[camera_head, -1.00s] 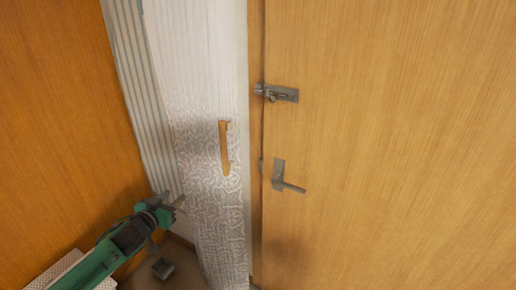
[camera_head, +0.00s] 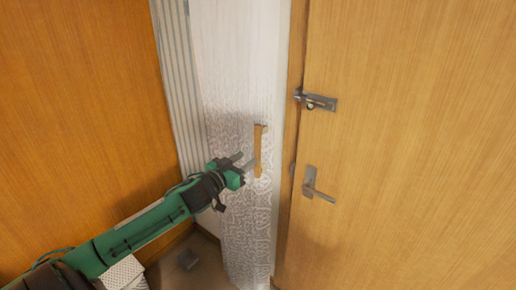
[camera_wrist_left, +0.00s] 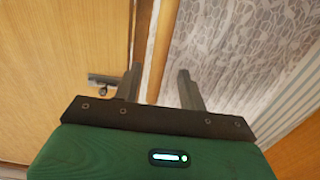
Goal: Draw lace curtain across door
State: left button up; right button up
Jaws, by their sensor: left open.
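The white patterned lace curtain (camera_head: 240,210) hangs in a narrow strip left of the wooden door (camera_head: 420,130). A wooden handle (camera_head: 260,150) stands upright on the curtain's right part. My left gripper (camera_head: 247,161) is open, its fingertips just left of the handle in the head view. In the left wrist view the open fingers (camera_wrist_left: 160,84) point at a wooden strip, with lace (camera_wrist_left: 235,50) to the right and the door (camera_wrist_left: 60,50) to the left. I cannot tell whether the handle lies between the fingers or touches them. My right gripper is not in view.
The door carries a metal bolt (camera_head: 316,101) and a lever handle (camera_head: 316,187) right of the curtain. A striped strip (camera_head: 178,80) and an orange wooden panel (camera_head: 80,100) stand to the left. A white perforated object (camera_head: 122,274) is low at left.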

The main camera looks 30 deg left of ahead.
aim_at(255, 152)
pick_arm(q)
jog(key=w, duration=0.2)
jog(key=w+p, duration=0.1)
jog(key=w, duration=0.1)
jog(key=w+p, duration=0.1)
jog(key=w, duration=0.1)
jog(key=shift+w+d+r, duration=0.1)
jog(key=shift+d+r, duration=0.05)
jog(key=shift+d, duration=0.1)
jog(key=shift+w, duration=0.55)
grip_shut()
